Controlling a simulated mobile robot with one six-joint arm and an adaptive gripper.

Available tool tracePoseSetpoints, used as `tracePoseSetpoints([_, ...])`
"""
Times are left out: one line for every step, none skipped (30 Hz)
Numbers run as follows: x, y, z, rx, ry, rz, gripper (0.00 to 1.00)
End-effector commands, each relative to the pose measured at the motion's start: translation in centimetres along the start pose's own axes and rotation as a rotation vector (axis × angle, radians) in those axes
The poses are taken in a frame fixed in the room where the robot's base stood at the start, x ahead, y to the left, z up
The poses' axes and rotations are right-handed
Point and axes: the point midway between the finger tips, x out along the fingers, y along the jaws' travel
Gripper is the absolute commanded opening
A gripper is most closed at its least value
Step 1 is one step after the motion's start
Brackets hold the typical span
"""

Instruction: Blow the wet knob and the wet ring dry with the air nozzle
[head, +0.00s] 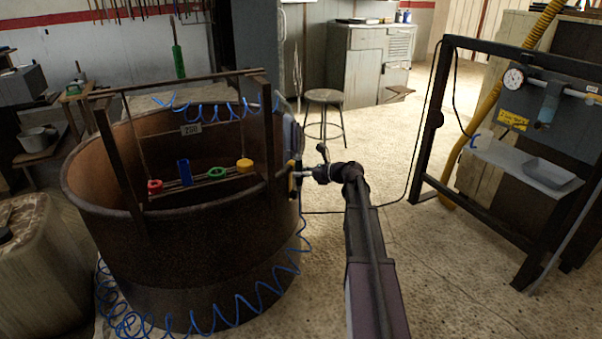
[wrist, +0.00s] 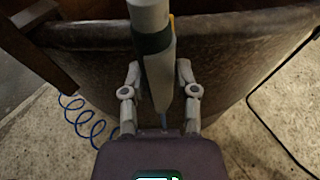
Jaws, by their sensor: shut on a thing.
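My gripper (head: 303,174) is at the right outer side of a big rusty tub (head: 215,240). It is shut on the air nozzle (head: 291,180), a grey and dark tool with a yellow part; in the wrist view the nozzle (wrist: 152,45) stands between the two fingers (wrist: 158,72). On a rail inside the tub sit a red ring-like piece (head: 155,186), a blue block (head: 184,172), a green ring (head: 216,173) and a yellow knob (head: 244,165). The nozzle is apart from them, to their right. I cannot tell which pieces are wet.
A blue coiled hose (head: 240,305) lies along the tub's foot, and more coils hang at the top bar. Dark uprights and the tub's rim (head: 75,195) stand around the pieces. A stool (head: 323,97) is behind; a gauge frame (head: 440,120) is at right. Floor between is mostly clear.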

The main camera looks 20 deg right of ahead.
Motion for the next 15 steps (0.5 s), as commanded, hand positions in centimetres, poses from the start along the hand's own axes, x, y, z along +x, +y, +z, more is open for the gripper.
tracePoseSetpoints([-0.02, -0.01, 0.01, 0.0, 0.0, 0.0, 0.0])
tracePoseSetpoints([-0.02, -0.01, 0.0, 0.0, 0.0, 0.0, 0.0])
tracePoseSetpoints([-0.01, -0.01, -0.01, 0.0, 0.0, 0.0, 0.0])
tracePoseSetpoints([-0.02, -0.01, -0.02, 0.0, 0.0, 0.0, 0.0])
tracePoseSetpoints([-0.02, -0.01, -0.02, 0.0, 0.0, 0.0, 0.0])
tracePoseSetpoints([-0.02, -0.01, -0.02, 0.0, 0.0, 0.0, 0.0])
tracePoseSetpoints([-0.02, -0.01, -0.02, 0.0, 0.0, 0.0, 0.0])
tracePoseSetpoints([-0.03, -0.01, -0.02, 0.0, 0.0, 0.0, 0.0])
tracePoseSetpoints([-0.06, -0.01, -0.03, 0.0, 0.0, 0.0, 0.0])
tracePoseSetpoints([-0.1, -0.01, -0.04, 0.0, 0.0, -0.001, 0.0])
tracePoseSetpoints([-0.16, -0.01, -0.06, 0.0, 0.0, -0.001, 0.0])
tracePoseSetpoints([-0.26, -0.01, -0.08, 0.0, 0.0, -0.001, 0.0])
tracePoseSetpoints([-0.36, 0.0, -0.11, 0.0, 0.0, -0.001, 0.0])
tracePoseSetpoints([-0.48, 0.0, -0.13, 0.0, 0.0, 0.0, 0.0])
tracePoseSetpoints([-0.65, 0.01, -0.18, 0.0, 0.0, 0.0, 0.0])
